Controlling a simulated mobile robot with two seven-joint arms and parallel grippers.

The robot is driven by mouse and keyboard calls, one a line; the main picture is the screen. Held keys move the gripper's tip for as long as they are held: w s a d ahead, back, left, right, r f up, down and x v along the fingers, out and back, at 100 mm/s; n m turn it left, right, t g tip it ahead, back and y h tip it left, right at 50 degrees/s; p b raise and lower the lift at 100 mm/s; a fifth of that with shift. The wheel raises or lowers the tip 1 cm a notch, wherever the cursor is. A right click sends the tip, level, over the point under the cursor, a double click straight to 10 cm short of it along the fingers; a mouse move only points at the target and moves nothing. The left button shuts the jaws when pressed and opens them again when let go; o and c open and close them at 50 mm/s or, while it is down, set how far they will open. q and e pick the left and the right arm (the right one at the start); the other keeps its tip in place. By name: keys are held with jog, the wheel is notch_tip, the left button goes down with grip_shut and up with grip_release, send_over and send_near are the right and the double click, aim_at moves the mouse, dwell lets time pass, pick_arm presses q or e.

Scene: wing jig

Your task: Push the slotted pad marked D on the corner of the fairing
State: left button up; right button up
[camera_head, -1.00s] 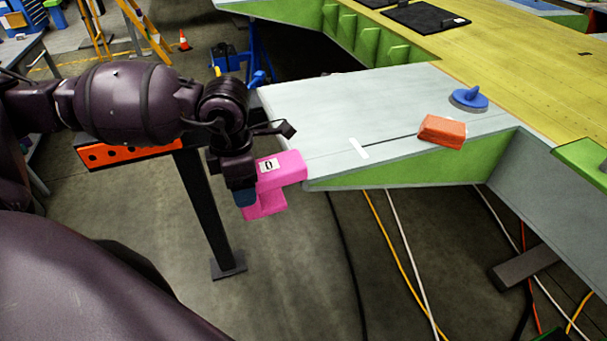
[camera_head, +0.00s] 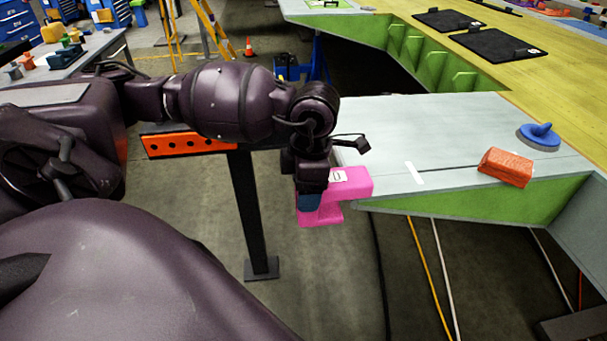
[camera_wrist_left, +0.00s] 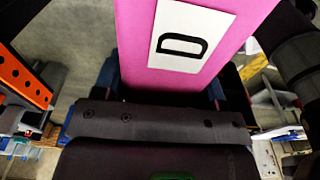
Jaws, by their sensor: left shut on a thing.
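The pink slotted pad (camera_head: 350,188) bears a white label with a black D, which shows large in the wrist view (camera_wrist_left: 185,45). My left gripper (camera_head: 313,200) is shut on the pad's left end, with a finger on either side of it in the wrist view (camera_wrist_left: 163,85). The fairing (camera_head: 450,125) is a pale grey panel with a green side. The pad's upper arm overlaps the fairing's near left corner in the head view. I cannot tell whether the slot is around the edge or touching it. My right gripper is not in view.
An orange-red block (camera_head: 506,167) and a blue suction-cup-like tool (camera_head: 539,137) rest on the fairing. An orange perforated beam (camera_head: 185,143) on a dark post stands behind my left arm. Cables run over the floor below. Black mats (camera_head: 497,43) lie on the yellow surface.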

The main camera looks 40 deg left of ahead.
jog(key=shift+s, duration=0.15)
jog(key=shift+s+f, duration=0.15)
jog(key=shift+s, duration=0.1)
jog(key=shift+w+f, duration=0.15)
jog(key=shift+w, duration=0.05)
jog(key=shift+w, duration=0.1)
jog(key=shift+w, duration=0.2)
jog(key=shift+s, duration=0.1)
pick_arm(q)
jog(key=shift+b, duration=0.45)
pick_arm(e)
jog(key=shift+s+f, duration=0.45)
pick_arm(q)
jog(key=shift+w+d, duration=0.15)
